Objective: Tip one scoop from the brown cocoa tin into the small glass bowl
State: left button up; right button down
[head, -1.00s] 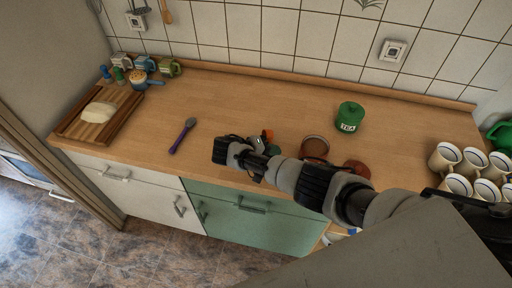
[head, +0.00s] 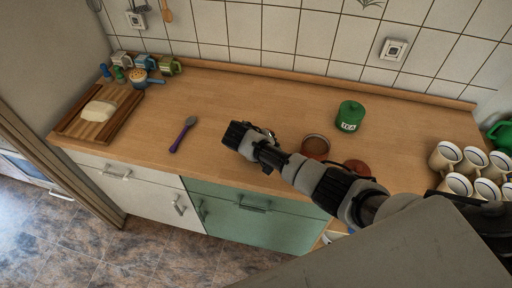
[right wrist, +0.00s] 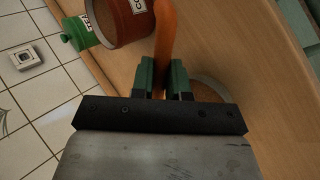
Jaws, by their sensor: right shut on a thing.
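My right gripper (head: 262,140) reaches over the counter from the right in the head view. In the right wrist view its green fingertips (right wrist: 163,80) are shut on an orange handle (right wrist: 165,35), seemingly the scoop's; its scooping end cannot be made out. The red-brown cocoa tin (right wrist: 131,22), with a partly visible white label, stands beyond the fingers. In the head view the open tin (head: 316,147) is just behind my arm. A round clear rim (right wrist: 213,82), probably the glass bowl, is partly hidden behind the gripper. My left gripper is not in view.
A green TEA tin (head: 350,116) stands behind the cocoa tin. A red-brown round thing (head: 357,167), perhaps a lid, is partly behind my arm. White mugs (head: 445,157) crowd the right. A purple-handled spoon (head: 183,135) and a wooden board (head: 75,127) lie left; counter between is clear.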

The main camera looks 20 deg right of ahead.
jog(key=shift+s+d+f+y, duration=0.15)
jog(key=shift+d+y, duration=0.15)
jog(key=shift+y, duration=0.7)
jog(key=y, duration=0.2)
jog(key=shift+y, duration=0.3)
jog(key=shift+d, duration=0.1)
jog(key=shift+y, duration=0.4)
jog(key=shift+d+y, duration=0.15)
jog(key=shift+y, duration=1.15)
jog(key=shift+f+t+y, duration=0.15)
jog(key=shift+t+y, duration=0.15)
jog(key=shift+y, duration=1.1)
